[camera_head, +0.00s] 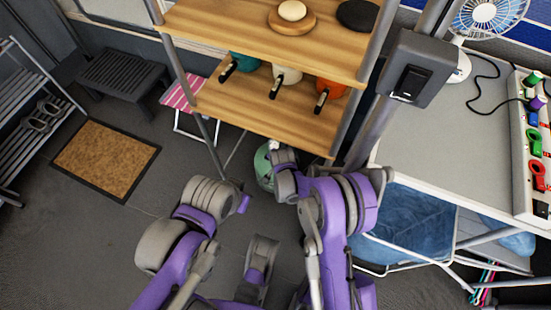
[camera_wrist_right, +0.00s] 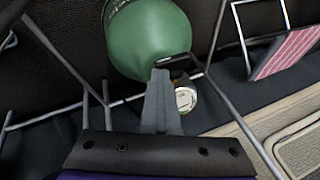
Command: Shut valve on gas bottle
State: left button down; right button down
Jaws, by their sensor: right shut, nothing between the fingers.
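The green gas bottle (camera_wrist_right: 148,38) fills the top middle of the right wrist view. In the head view a small part of the bottle (camera_head: 263,166) shows below the shelf, mostly hidden by my right arm. At the bottle's end, a dark handle-like loop (camera_wrist_right: 178,59) and a round pale-faced fitting (camera_wrist_right: 185,99) show; I cannot tell which part is the valve. My right gripper (camera_wrist_right: 160,74) is shut and empty, its tips close to the loop; contact is unclear. My left gripper (camera_head: 244,204) is left of my right arm, its fingers not clearly visible.
Thin metal legs (camera_wrist_right: 232,108) surround the bottle. A wooden shelf (camera_head: 215,100) with kettle-like items stands above. A grey table (camera_head: 430,130) is at right. A striped stool (camera_head: 180,94) and brown doormat (camera_head: 105,157) are left; grey floor around the mat is open.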

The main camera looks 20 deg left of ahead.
jog(key=shift+d+f, duration=0.35)
jog(key=shift+d, duration=0.15)
jog(key=shift+r, duration=0.2)
jog(key=s+d+r+p, duration=0.2)
jog(key=s+d, duration=0.4)
jog(key=s, duration=0.5)
jog(key=shift+p+v, duration=0.4)
jog(key=shift+v, duration=0.55)
jog(key=shift+w+d, duration=0.1)
jog(key=shift+w, duration=0.05)
